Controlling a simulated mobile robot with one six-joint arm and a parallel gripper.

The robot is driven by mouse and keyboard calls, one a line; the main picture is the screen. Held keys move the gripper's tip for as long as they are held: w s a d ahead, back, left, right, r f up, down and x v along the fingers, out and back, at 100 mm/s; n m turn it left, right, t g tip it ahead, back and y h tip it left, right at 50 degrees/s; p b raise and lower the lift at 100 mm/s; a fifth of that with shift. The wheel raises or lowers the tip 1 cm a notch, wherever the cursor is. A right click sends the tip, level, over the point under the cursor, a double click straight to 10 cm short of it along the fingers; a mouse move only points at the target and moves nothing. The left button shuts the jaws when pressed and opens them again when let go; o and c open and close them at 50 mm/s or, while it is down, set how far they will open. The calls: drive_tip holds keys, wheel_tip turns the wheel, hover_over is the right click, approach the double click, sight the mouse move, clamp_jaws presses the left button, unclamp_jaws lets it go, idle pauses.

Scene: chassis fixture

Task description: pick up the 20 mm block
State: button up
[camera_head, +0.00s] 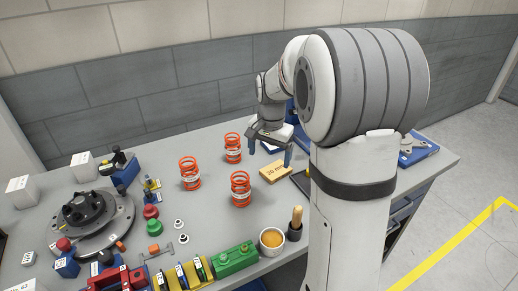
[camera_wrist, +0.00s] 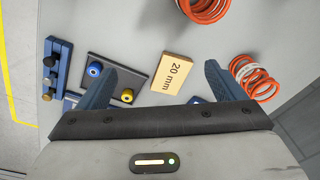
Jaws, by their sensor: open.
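The 20 mm block (camera_head: 276,171) is a tan rectangular block with "20 mm" printed on top. It lies flat on the grey bench, just in front of my gripper in the head view. My gripper (camera_head: 270,152) is open, with its two blue fingers pointing down and apart. In the wrist view, the block (camera_wrist: 172,73) lies between the directions of the two fingers of my gripper (camera_wrist: 157,80), beyond the gripper's dark bar. Nothing is held between the fingers. The block looks untouched by either finger.
Orange springs (camera_head: 241,189) stand left of the block, and one (camera_wrist: 255,77) is close to the right finger in the wrist view. A dark tray (camera_wrist: 118,72) with blue and yellow rollers lies beside the left finger. A cup (camera_head: 271,241) stands at the bench's front.

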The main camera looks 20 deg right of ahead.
sight(276, 169)
drive_tip(key=w+d+f+m, duration=0.1)
drive_tip(key=w+d+f, duration=0.1)
drive_tip(key=w, duration=0.1)
drive_tip(key=w+d+f+m+p, duration=0.1)
drive_tip(key=w+f+m, duration=0.1)
drive_tip(key=w, duration=0.1)
drive_tip(key=w+d+f+m+g, duration=0.1)
drive_tip(key=w+d+f, duration=0.1)
drive_tip(key=w, duration=0.1)
drive_tip(key=shift+w+d+f+m, duration=0.3)
drive_tip(key=shift+w+d+f, duration=0.15)
drive_tip(key=shift+f, duration=0.2)
wheel_tip(276, 169, down, 8)
drive_tip(key=shift+d+r+p, duration=0.1)
drive_tip(key=shift+r+p, duration=0.15)
drive_tip(key=shift+p, duration=0.9)
drive_tip(key=shift+s, duration=0.2)
drive_tip(key=shift+c, duration=0.3)
drive_tip(key=c, duration=1)
